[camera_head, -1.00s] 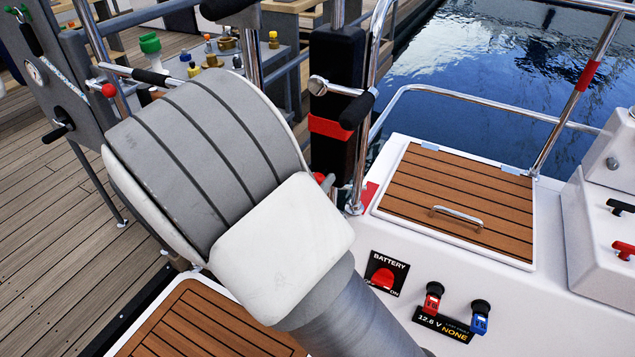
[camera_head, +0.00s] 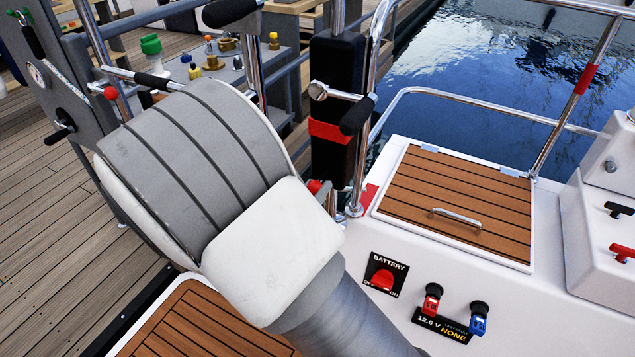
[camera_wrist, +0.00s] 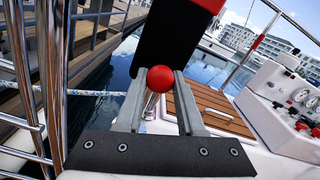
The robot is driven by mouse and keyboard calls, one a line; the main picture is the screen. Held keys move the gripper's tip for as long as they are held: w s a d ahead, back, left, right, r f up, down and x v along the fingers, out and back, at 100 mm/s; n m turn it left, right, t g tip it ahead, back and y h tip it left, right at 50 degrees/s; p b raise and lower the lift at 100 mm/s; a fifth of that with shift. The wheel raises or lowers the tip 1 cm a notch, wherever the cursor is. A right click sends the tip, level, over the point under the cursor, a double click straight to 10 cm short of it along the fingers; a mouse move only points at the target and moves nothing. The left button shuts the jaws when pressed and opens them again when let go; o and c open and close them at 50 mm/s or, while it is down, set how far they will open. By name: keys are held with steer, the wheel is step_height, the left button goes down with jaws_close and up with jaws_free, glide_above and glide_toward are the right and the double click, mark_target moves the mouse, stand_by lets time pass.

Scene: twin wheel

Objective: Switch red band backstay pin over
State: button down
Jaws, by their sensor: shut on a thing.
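The red-band backstay is a black upright housing with a red band (camera_head: 330,131) in the head view. Its dark body and red band (camera_wrist: 208,6) also fill the top of the wrist view. The pin has a round red knob (camera_wrist: 161,79) on a short chrome shank. My gripper (camera_wrist: 160,86) is shut on the pin, with one grey finger on each side of the knob. In the head view my arm covers most of the gripper, and only a bit of red (camera_head: 314,187) shows beside the housing. Where the pin's far end sits is hidden.
A chrome crank with a black grip (camera_head: 357,114) projects from the housing above the band. Chrome rails (camera_head: 370,90) stand close by. A teak hatch (camera_head: 455,205) and a battery switch (camera_head: 383,278) lie to the right. Water is behind.

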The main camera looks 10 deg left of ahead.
steer(key=shift+s+a, duration=0.15)
steer(key=shift+s, duration=0.2)
steer(key=c, duration=0.5)
jaws_free()
steer(key=shift+s, duration=0.1)
steer(key=p+v, duration=0.4)
steer(key=v, duration=1.3)
steer(key=shift+s+a, duration=0.1)
steer(key=shift+s, duration=0.05)
